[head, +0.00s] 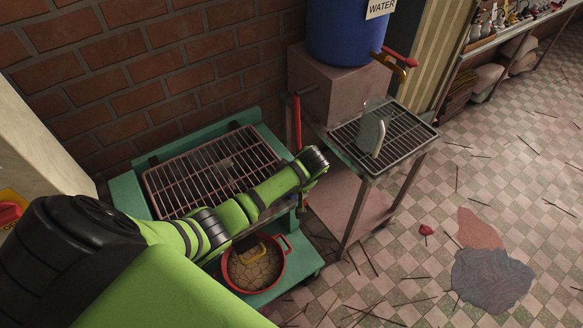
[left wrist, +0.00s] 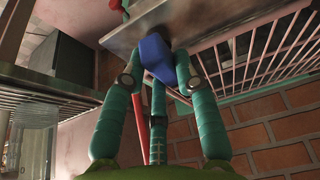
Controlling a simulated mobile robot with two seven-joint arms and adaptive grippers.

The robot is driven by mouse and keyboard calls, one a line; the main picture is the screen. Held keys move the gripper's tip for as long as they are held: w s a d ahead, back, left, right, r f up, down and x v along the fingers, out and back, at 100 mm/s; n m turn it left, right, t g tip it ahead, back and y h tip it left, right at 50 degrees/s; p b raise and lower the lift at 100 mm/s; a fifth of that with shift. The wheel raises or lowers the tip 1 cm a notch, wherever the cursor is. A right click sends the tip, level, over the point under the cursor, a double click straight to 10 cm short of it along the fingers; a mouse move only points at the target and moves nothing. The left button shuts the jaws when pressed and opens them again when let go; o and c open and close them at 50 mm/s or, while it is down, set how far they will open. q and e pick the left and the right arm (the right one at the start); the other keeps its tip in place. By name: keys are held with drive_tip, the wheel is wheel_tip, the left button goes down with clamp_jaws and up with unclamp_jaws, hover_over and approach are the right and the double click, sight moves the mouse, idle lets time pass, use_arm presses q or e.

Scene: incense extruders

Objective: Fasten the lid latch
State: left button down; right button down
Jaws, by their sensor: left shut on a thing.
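My left arm comes in from the left in the head view and crosses in front of the green-framed machine. Its gripper is hidden there behind my own wrist. In the left wrist view my left gripper (left wrist: 159,62) is shut on a blue block-like piece (left wrist: 157,52), with a fingertip on each side. The blue piece sits at the edge of a grey metal plate (left wrist: 125,32). I cannot tell whether it is the latch handle, or whether it is fastened. No lid or latch is clearly recognisable in the head view. My right gripper is in neither view.
A barred rack (head: 210,170) lies on the green frame (head: 125,190), with a red pot (head: 285,262) below. Sticks litter the checked floor.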

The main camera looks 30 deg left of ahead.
use_arm(q)
drive_tip(key=shift+n, duration=0.4)
drive_tip(key=c, duration=0.9)
unclamp_jaws()
drive_tip(key=shift+c, duration=0.2)
drive_tip(key=shift+r, duration=0.1)
drive_tip(key=v, duration=1.1)
drive_tip(key=shift+d+r, duration=0.2)
drive_tip(key=shift+r, duration=0.2)
